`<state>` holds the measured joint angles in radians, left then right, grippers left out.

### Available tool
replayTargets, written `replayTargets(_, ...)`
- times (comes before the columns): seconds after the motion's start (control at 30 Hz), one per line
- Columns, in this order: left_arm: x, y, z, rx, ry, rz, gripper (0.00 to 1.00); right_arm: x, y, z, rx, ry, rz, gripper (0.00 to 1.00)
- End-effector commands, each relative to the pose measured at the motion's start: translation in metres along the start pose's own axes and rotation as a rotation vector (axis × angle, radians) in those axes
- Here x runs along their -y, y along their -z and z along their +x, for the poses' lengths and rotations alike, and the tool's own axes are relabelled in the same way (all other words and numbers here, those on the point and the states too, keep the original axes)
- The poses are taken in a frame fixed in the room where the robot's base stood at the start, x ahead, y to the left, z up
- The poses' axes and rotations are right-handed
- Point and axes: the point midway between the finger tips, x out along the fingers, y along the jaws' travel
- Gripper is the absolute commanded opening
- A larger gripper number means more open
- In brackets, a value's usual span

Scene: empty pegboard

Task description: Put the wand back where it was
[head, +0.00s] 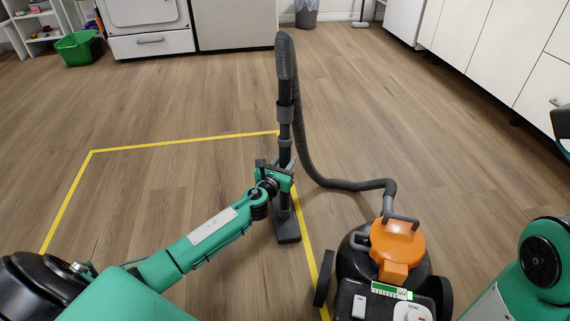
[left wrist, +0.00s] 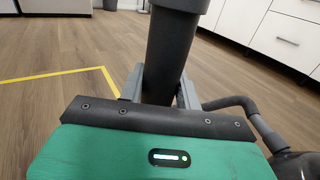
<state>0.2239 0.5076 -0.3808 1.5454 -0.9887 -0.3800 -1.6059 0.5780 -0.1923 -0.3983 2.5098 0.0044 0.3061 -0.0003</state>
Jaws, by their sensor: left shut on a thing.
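The wand (head: 284,135) is a dark grey vacuum tube standing nearly upright, with its flat floor head (head: 286,226) at or just above the wooden floor. My left gripper (head: 280,172) is shut around the lower part of the tube. In the left wrist view the tube (left wrist: 170,55) stands between the fingers of my left gripper (left wrist: 160,88). A ribbed hose (head: 308,150) loops from the wand's top down to the vacuum body (head: 398,250), which is black with an orange top. My right gripper is out of view; only part of my right arm shows.
A yellow tape line (head: 180,141) marks an area on the floor left of the wand, and its right edge runs beside the vacuum. White cabinets (head: 500,45) stand at the right. A green bin (head: 79,47) stands at the far left. The middle floor is clear.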

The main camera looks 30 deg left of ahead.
Motion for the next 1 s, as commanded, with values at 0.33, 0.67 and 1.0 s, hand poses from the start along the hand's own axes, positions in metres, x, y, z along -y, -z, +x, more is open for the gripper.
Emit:
replayTargets(0.33,0.000,0.002,0.000,0.001,0.001,0.000,0.55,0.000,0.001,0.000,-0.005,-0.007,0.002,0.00)
replayTargets(0.67,0.000,-0.001,0.000,0.001,0.001,0.000,0.55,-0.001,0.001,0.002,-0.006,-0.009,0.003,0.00)
replayTargets(1.0,0.001,-0.002,-0.042,-0.003,0.002,-0.001,0.55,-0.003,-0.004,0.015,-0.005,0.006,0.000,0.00)
